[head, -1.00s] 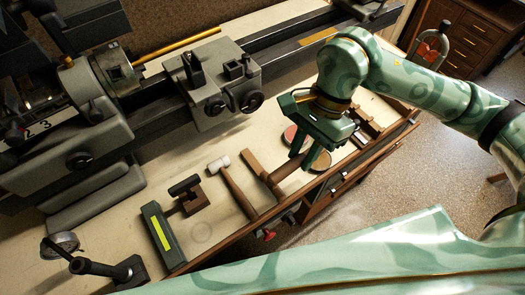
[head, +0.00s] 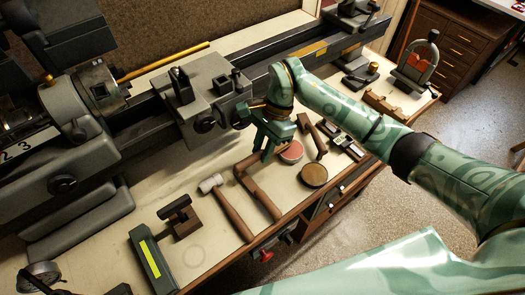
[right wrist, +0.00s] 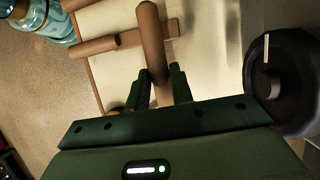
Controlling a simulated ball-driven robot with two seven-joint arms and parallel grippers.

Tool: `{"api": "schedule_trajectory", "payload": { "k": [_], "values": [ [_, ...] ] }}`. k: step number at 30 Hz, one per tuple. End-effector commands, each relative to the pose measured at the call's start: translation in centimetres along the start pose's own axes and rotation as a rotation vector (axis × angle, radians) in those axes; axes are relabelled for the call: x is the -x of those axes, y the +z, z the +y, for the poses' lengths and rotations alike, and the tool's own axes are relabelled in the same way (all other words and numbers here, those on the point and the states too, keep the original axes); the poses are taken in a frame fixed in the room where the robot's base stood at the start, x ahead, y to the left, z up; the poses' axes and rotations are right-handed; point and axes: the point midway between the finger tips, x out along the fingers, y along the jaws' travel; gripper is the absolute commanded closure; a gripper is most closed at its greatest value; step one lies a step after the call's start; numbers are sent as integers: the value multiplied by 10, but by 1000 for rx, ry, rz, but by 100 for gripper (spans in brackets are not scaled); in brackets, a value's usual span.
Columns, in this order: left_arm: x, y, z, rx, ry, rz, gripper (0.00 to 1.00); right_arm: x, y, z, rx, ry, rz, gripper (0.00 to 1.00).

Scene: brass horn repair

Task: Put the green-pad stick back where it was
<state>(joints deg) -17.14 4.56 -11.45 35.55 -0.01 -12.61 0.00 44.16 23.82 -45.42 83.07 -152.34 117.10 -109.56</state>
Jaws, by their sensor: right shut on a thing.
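My right gripper (head: 268,150) is over the bench in the head view, shut on a brown rounded stick (head: 250,163). In the right wrist view the stick (right wrist: 152,40) stands out from between the fingers (right wrist: 160,88), its rounded end at the top. I cannot make out a green pad on it; part of it is hidden by the fingers. The held stick crosses over or touches a brown wooden tool (head: 262,197) lying on the bench; I cannot tell which. That tool shows in the right wrist view as a crossing bar (right wrist: 118,42). My left gripper is not in view.
A white-faced hammer (head: 228,207) lies left of the gripper. A pink disc (head: 291,151), a brown disc (head: 313,175) and a brown mallet (head: 311,137) lie to the right. The lathe carriage (head: 205,110) stands close behind. A green box (head: 152,262) is at front left.

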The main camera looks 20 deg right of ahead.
Motion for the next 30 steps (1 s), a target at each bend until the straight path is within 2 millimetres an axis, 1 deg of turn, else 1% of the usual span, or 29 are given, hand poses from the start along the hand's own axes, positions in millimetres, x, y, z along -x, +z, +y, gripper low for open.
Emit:
{"api": "schedule_trajectory", "payload": {
  "k": [1, 3, 11, 14, 15, 17, 26, 29, 30],
  "values": [
    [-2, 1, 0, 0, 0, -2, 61, -8, -2, 0, -1, 2, -4, 100],
    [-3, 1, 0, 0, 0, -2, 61, -13, -5, -1, 0, 0, -3, 100],
    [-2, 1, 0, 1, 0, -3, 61, -12, -6, -1, 1, -2, 1, 100],
    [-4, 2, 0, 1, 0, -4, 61, -15, -7, -1, 1, -1, 1, 100],
    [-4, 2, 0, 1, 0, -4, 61, -15, -7, -1, 0, -2, 1, 72],
    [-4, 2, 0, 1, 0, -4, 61, -15, -7, -1, 0, -2, 1, 55],
    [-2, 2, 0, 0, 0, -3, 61, -13, -6, -1, 1, -2, 0, 55],
    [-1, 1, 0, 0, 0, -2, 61, -4, -6, -2, 2, -5, 3, 55],
    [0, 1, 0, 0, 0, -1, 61, 3, -6, -2, 1, -6, 4, 55]
  ]
}}
